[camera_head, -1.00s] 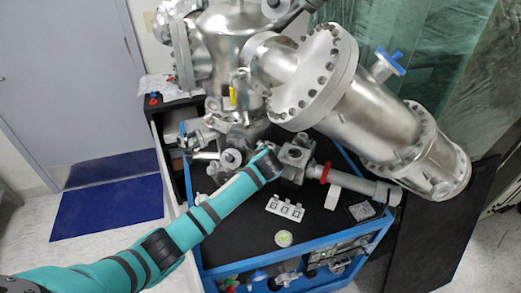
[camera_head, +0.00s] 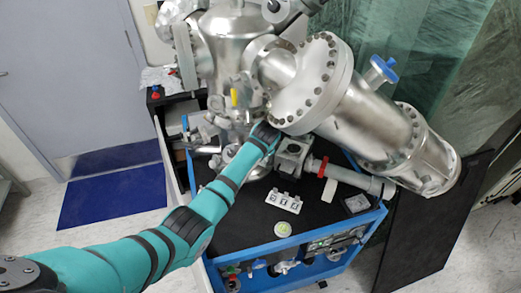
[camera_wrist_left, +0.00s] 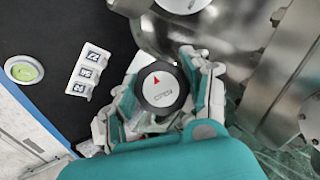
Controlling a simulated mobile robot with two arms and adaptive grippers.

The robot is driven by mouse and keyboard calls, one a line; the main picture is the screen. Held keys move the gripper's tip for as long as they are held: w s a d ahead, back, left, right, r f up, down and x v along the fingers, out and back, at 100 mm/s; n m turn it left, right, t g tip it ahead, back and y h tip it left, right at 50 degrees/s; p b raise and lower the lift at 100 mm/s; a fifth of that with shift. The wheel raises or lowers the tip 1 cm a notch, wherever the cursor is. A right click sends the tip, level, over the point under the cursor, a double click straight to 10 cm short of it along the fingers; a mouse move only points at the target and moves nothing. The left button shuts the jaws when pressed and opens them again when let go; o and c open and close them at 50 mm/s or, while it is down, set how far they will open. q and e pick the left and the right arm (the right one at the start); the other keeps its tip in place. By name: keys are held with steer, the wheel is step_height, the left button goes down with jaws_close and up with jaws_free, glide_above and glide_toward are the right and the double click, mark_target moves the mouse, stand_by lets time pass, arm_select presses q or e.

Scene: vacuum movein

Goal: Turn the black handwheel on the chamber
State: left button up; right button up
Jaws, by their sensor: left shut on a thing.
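In the head view my left arm reaches up from the lower left to the metal chamber (camera_head: 233,50). The gripper itself is mostly hidden there behind the wrist and the chamber parts, and the handwheel is hidden too. My right gripper is not in view.
A large flanged steel cylinder (camera_head: 375,125) hangs to the right of my wrist. The blue-framed cart (camera_head: 290,248) has a black top with a white labelled block (camera_head: 284,201) and a round green-centred gauge (camera_head: 283,229). The floor at left is clear around a blue mat (camera_head: 110,200).

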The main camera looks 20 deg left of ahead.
arm_select(q)
steer(key=n+h, duration=0.1)
steer(key=n, duration=0.1)
steer(key=n+g+h, duration=0.1)
steer(key=n, duration=0.1)
steer(key=shift+s+d+f+n, duration=0.1)
steer(key=shift+d+f+n, duration=0.05)
steer(key=shift+n, duration=0.25)
steer(key=n+h, duration=0.1)
steer(key=n, duration=0.1)
steer(key=n+h, duration=0.1)
steer(key=n, duration=0.2)
steer(key=shift+d+h, duration=0.1)
steer(key=shift+h, duration=0.2)
steer(key=n+h, duration=0.2)
steer(key=n, duration=0.3)
steer(key=shift+d, duration=0.1)
steer(key=n+t, duration=0.1)
steer(key=n, duration=0.1)
steer(key=n+h, duration=0.1)
steer(key=n, duration=0.1)
steer(key=shift+n+t+h, duration=0.3)
steer(key=shift+t, duration=0.1)
steer(key=o, duration=1.2)
steer(key=shift+r, duration=0.2)
